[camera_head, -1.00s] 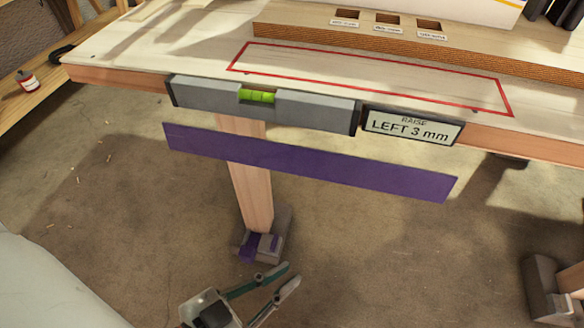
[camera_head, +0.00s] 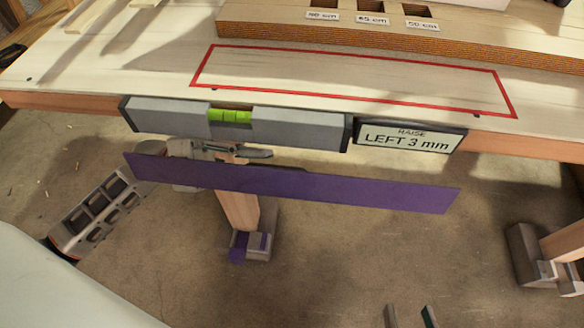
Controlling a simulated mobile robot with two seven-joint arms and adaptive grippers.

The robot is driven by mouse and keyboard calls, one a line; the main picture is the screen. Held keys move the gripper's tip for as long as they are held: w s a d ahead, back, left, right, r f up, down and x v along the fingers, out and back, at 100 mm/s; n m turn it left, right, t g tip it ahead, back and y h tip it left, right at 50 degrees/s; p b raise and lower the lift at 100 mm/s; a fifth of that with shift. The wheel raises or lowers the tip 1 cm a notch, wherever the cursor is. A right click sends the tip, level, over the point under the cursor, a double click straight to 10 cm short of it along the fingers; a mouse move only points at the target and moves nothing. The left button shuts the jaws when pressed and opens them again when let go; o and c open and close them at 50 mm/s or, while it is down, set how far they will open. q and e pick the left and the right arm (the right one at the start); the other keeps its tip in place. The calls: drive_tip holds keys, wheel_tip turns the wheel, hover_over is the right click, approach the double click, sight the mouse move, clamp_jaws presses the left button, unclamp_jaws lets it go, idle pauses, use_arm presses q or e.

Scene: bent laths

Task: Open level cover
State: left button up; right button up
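A grey spirit level (camera_head: 290,126) with a green vial (camera_head: 230,116) sits along the table's front edge. A long purple strip (camera_head: 330,190), which looks like the cover, is below the level and slants down to the right. A gap shows between strip and level, so the vial is uncovered. My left gripper (camera_head: 255,153) is in that gap, under the level and partly hidden behind the strip's upper edge. Its finger opening and any contact are unclear. My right gripper (camera_head: 409,316) shows only two spread fingertips at the bottom edge, with nothing visible between them.
A red outline (camera_head: 350,61) marks bare tabletop (camera_head: 120,75). A slotted wooden board (camera_head: 480,58) lies behind. A table leg (camera_head: 238,210) stands behind the strip.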

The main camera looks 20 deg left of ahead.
sight(283, 167)
use_arm(q)
drive_tip(key=d+g, duration=0.1)
drive_tip(key=d+r+m+g, duration=0.1)
drive_tip(key=d, duration=0.1)
drive_tip(key=d+r+g, duration=0.1)
drive_tip(key=d, duration=0.1)
drive_tip(key=shift+s+d+r+m+y, duration=0.1)
drive_tip(key=shift+s+m+y, duration=0.1)
drive_tip(key=shift+m+y, duration=0.15)
clamp_jaws()
use_arm(e)
drive_tip(key=shift+s+a+f, duration=0.15)
drive_tip(key=shift+s+a, duration=0.05)
drive_tip(key=shift+s, duration=0.3)
